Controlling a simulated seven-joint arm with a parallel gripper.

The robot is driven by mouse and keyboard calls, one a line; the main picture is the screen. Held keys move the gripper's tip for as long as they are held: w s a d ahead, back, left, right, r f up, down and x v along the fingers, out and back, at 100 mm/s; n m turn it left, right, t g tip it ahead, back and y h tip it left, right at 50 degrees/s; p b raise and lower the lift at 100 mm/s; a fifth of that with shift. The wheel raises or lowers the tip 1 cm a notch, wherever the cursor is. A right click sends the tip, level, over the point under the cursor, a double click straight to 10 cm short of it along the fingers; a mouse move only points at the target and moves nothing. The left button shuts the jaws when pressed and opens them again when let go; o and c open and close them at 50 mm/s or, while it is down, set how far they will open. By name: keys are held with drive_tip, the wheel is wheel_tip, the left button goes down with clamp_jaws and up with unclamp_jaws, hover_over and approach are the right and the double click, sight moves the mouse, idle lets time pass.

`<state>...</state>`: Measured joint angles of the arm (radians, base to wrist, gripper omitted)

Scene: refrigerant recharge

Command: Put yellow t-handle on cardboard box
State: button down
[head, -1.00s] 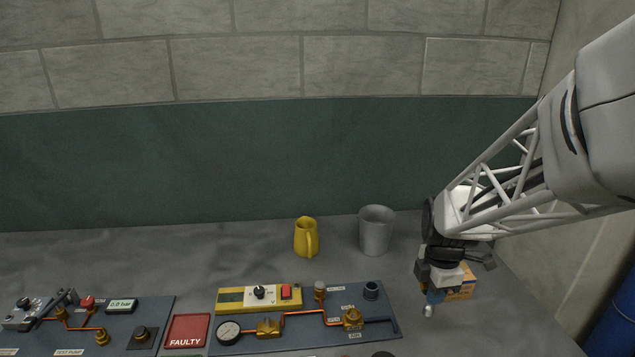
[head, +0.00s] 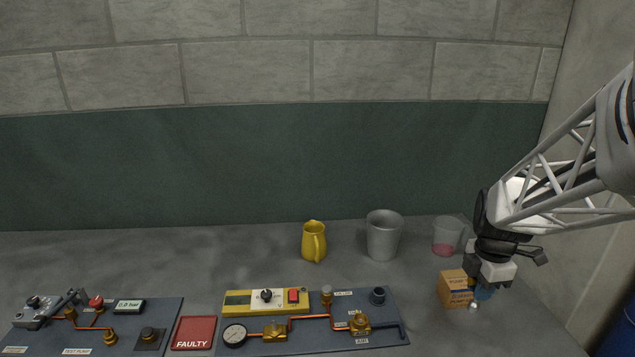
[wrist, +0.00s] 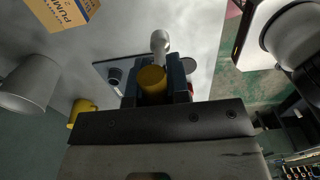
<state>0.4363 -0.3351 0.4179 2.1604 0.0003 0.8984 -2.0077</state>
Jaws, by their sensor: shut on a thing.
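The cardboard box (head: 454,289) stands upright on the bench at the right in the head view. It also shows at the top left of the wrist view (wrist: 66,12). My gripper (head: 480,291) is low, just to the right of the box and apart from or overlapping it; I cannot tell if they touch. In the wrist view my gripper (wrist: 155,88) is shut on the yellow t-handle (wrist: 151,79), whose pale metal stem (wrist: 160,42) points away from the jaws. In the head view only the pale stem end shows under the jaws.
A grey cup (head: 383,235), a yellow jug (head: 314,242) and a clear beaker with pink liquid (head: 447,236) stand behind. A blue panel with gauge and pipes (head: 385,325) lies to the left, then a red FAULTY tray (head: 193,333). Bench between panel and box is clear.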

drive_tip(key=shift+w, duration=0.15)
drive_tip(key=w+d, duration=0.3)
drive_tip(key=w, duration=0.4)
drive_tip(key=w+d+f, duration=0.1)
drive_tip(key=w+d, duration=0.2)
drive_tip(key=w, duration=0.4)
drive_tip(key=shift+w+d+f, duration=0.15)
drive_tip(key=shift+d+f, duration=0.1)
drive_tip(key=shift+f, duration=1.75)
drive_tip(key=shift+f, duration=0.15)
drive_tip(key=c, duration=1.1)
unclamp_jaws()
wheel_tip(320, 180, up, 12)
